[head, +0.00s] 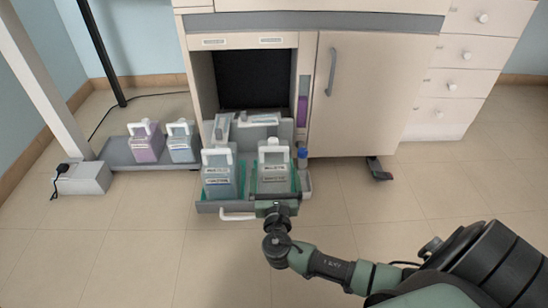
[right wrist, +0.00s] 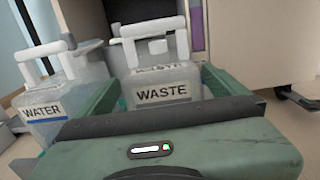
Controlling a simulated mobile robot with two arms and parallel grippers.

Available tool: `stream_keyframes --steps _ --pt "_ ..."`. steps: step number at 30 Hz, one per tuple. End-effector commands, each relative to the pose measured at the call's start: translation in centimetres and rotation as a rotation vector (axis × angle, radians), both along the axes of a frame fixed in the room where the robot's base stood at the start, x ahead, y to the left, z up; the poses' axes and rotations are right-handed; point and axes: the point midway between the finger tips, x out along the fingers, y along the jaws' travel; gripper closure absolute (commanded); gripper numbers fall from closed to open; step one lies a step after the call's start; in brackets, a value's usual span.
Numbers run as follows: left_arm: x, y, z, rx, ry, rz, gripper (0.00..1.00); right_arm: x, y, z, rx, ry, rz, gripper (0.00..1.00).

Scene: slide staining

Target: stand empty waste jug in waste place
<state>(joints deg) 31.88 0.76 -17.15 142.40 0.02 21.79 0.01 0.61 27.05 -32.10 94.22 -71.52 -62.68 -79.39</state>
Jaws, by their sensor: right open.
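The waste jug (head: 272,178), grey and translucent with a white handle and a WASTE label, stands upright in the right place of the pulled-out drawer (head: 233,208). In the right wrist view the same jug (right wrist: 166,75) stands straight ahead, its label facing me. My right gripper (head: 275,200) is at the drawer's front, low before the jug. It is open, with one green finger on each side of the jug in the wrist view (right wrist: 163,88). I cannot tell whether the fingers touch it. The jug's base is hidden. My left gripper is not in view.
A water jug (head: 219,180) stands close left of the waste jug. A small blue-capped bottle (head: 302,156) is at its right. A purple jug (head: 146,146) and a bluish jug (head: 181,146) stand on a low grey platform (head: 120,155). The floor in front is clear.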

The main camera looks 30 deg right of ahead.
Motion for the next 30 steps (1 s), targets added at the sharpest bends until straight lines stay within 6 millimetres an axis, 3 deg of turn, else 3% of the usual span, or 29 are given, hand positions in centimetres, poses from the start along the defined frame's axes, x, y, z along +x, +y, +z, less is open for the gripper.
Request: stream_keyframes --steps 3,9,30 --pt "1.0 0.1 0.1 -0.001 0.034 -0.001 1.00 -1.9 1.2 0.4 0.002 0.001 0.000 0.00" --pt "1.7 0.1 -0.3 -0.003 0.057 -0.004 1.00 -3.5 2.2 0.2 0.002 -0.001 -0.001 0.00" --pt "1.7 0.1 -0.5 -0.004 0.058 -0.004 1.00 -3.7 2.3 0.1 0.001 -0.003 -0.001 0.00"
